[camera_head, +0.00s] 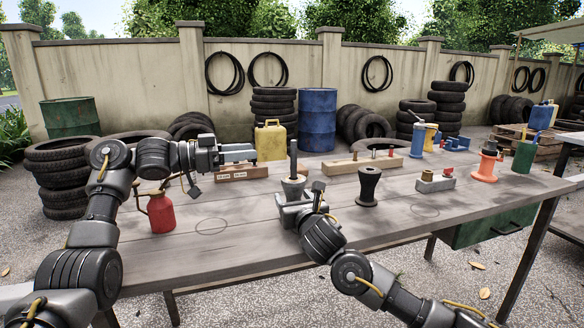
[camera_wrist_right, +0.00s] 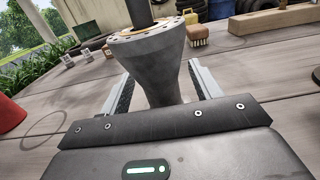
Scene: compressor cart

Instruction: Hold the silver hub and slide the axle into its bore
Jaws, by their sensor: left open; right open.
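The silver hub (camera_head: 293,186) stands upright on the table, a grey flared body with a wide top flange. It fills the middle of the right wrist view (camera_wrist_right: 152,60). The dark axle (camera_head: 293,156) stands upright at the hub's top centre, its lower end out of sight inside the flange; its lower part shows in the wrist view (camera_wrist_right: 140,12). My right gripper (camera_wrist_right: 160,92) is open, one finger on each side of the hub's lower body, with a gap visible at the right finger. My left gripper (camera_head: 250,152) is open and empty, left of the axle.
A black spool-shaped part (camera_head: 368,187) stands to the right of the hub. A red can (camera_head: 161,213) stands left. Wooden blocks (camera_head: 241,173) (camera_head: 362,164) lie behind. A grey block with a brass fitting (camera_head: 435,182) and an orange jack (camera_head: 486,163) stand further right. The front table is clear.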

